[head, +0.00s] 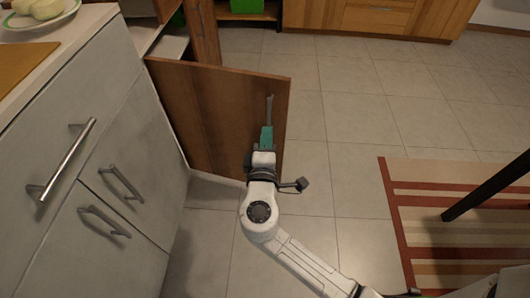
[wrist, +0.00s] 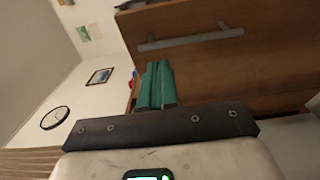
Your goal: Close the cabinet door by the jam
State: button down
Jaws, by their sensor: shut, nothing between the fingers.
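The brown wooden cabinet door (head: 205,112) stands open, swung out from the grey cabinet run into the floor space. Its bar handle (head: 269,109) is near the free right edge and also shows in the wrist view (wrist: 190,39). My gripper (head: 267,130) is in front of the door's handle side, close to the handle's lower end in the head view. Its teal fingers (wrist: 156,84) are shut with nothing between them. I cannot tell whether they touch the door. No jam can be made out.
Grey drawers (head: 70,150) with metal handles stand at the left under a countertop with a plate (head: 38,17). An open shelf (head: 170,45) shows behind the door. A striped rug (head: 450,225) and dark leg (head: 485,192) are at the right. Tiled floor (head: 345,115) between is clear.

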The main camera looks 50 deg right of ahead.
aim_at(270, 110)
jog(key=b+x, duration=0.1)
jog(key=x, duration=0.6)
jog(key=shift+s, duration=0.1)
jog(key=shift+d, duration=0.15)
